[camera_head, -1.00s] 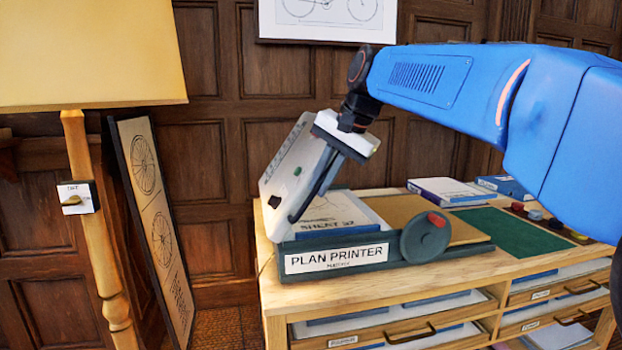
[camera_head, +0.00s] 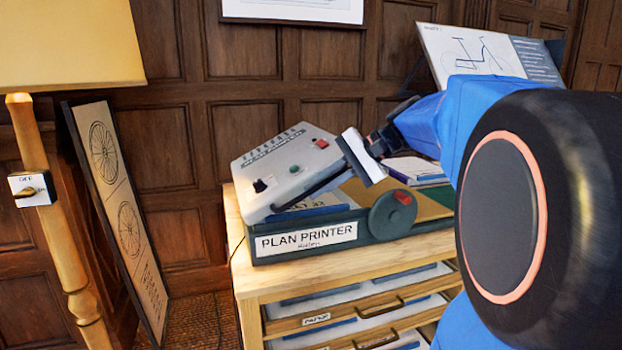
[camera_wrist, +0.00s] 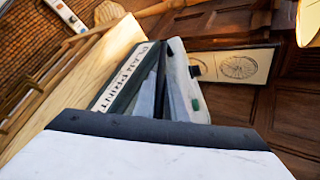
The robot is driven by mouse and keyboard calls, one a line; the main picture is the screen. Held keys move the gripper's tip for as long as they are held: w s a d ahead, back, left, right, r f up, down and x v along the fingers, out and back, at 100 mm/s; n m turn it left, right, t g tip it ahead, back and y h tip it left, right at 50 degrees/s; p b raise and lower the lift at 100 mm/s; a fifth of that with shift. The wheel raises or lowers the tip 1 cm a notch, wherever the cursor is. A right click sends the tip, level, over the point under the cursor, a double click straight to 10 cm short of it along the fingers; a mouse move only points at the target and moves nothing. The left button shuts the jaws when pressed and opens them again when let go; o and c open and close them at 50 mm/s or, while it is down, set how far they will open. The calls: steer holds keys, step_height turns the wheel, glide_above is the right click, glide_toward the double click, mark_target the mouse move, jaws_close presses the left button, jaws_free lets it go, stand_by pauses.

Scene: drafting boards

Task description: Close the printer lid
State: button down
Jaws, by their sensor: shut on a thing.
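The plan printer (camera_head: 305,238) is a dark green-grey base with a white name label, on a wooden cabinet. Its pale grey lid (camera_head: 290,160), with buttons on top, is partly open and tilted above the base, with a gap at the right. My gripper (camera_head: 356,164) is at the lid's right end, shut on the lid's edge. The exact contact is partly hidden. In the wrist view the lid (camera_wrist: 183,85) rises beyond the dark jaw of my gripper (camera_wrist: 158,128), beside the labelled base (camera_wrist: 122,78).
A round dark knob (camera_head: 392,214) is on the printer's front. Books (camera_head: 412,168) lie behind on the cabinet (camera_head: 262,283). A lamp (camera_head: 50,220) and a leaning wheel drawing (camera_head: 118,190) stand at the left. My arm covers the right side.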

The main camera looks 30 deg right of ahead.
step_height(320, 180, down, 6)
steer(key=d+m+t+y, duration=0.1)
steer(key=d+y, duration=0.1)
steer(key=y, duration=0.1)
steer(key=shift+s+d, duration=0.25)
steer(key=shift+d, duration=0.05)
steer(key=c, duration=2.1)
jaws_free()
steer(key=v, duration=1.7)
steer(key=shift+s+d+f, duration=0.1)
steer(key=shift+d+f, duration=0.15)
steer(key=shift+f, duration=0.1)
